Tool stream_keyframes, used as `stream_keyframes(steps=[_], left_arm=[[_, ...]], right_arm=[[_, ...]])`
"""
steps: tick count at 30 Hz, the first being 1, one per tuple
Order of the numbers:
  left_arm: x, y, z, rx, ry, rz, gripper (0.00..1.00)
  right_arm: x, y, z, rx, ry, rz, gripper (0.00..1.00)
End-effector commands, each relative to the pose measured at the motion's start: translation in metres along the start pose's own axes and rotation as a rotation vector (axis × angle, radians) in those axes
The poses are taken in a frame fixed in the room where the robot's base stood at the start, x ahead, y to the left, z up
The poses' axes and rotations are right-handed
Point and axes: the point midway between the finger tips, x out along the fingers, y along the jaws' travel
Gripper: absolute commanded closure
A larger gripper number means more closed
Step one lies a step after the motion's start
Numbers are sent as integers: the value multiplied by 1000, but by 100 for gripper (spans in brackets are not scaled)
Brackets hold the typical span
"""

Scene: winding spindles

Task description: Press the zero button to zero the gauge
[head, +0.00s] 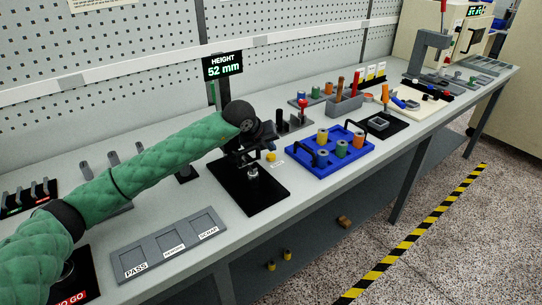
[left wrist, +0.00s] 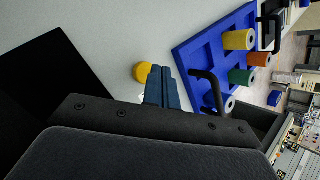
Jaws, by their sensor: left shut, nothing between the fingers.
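The height gauge has a display (head: 222,67) reading "HEIGHT 52 mm" and a black base plate (head: 262,200), which also shows in the left wrist view (left wrist: 50,75). A yellow round button (head: 271,156) sits on the bench just right of the plate, with a small white label beside it, too small to read. The button also shows in the left wrist view (left wrist: 142,72). My left gripper (left wrist: 162,69) is shut and empty, its blue fingertips right beside the button in that view. I cannot tell whether they touch it. My right gripper is not in view.
A blue tray (head: 309,166) with several coloured spools and black handles stands right of the button, close to my left gripper. A grey sorting tray (head: 152,257) lies at the front left. Spindles and a grey holder (head: 346,106) stand behind.

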Motion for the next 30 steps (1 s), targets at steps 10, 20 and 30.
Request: stream_keyframes(steps=[10, 20, 30], left_arm=[[-11, -6, 6, 0, -1, 0, 100], [-32, -17, 17, 0, 1, 0, 100], [-40, -21, 22, 0, 0, 0, 100]], right_arm=[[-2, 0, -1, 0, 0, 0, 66], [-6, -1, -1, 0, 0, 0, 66], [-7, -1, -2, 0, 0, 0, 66]])
